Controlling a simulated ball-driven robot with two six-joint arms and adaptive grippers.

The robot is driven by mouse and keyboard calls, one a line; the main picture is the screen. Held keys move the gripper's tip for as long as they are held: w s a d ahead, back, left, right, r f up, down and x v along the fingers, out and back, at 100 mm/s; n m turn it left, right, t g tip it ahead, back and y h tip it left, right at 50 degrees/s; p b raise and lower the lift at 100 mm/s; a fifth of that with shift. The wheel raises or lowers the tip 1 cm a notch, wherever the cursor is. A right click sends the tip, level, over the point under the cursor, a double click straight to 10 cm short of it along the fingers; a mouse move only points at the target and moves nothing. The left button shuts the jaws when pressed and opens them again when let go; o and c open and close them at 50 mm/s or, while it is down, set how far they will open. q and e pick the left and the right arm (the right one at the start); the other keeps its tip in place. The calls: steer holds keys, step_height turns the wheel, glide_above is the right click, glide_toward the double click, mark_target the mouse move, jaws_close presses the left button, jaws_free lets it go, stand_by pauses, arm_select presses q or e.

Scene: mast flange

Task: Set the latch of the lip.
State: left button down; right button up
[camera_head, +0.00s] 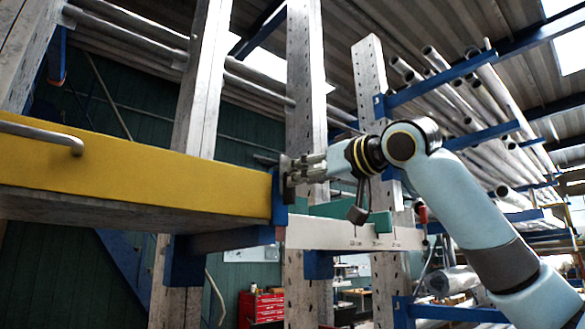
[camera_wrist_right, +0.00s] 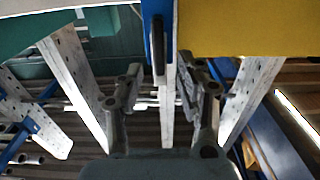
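The yellow lip (camera_head: 130,165) runs in from the left in the head view and ends in a blue end plate (camera_head: 278,197). A bent metal handle (camera_head: 45,133) sits on its face. My right gripper (camera_head: 288,172) is at that end plate. In the right wrist view my right gripper (camera_wrist_right: 160,75) is open, with one finger on each side of a dark narrow bar, seemingly the latch (camera_wrist_right: 155,48), against the blue plate (camera_wrist_right: 147,12). I see gaps beside the bar, but cannot tell its setting. The yellow lip (camera_wrist_right: 250,28) is at upper right there. My left gripper is not in view.
A white marked board (camera_head: 335,235) and a green piece (camera_head: 330,210) lie right of and below the gripper. Perforated grey uprights (camera_head: 307,70) stand behind. Racked pipes (camera_head: 470,95) and blue arms fill the upper right. A red tool chest (camera_head: 262,308) stands far below.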

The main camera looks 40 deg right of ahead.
mark_target(293, 204)
steer(key=w+p, duration=0.1)
steer(key=w, duration=0.3)
steer(key=shift+w+a+p, duration=0.15)
steer(key=shift+a+p, duration=0.05)
steer(key=shift+p, duration=0.1)
steer(key=shift+d+f, duration=0.1)
steer(key=shift+d, duration=0.05)
steer(key=shift+c, duration=0.4)
jaws_close()
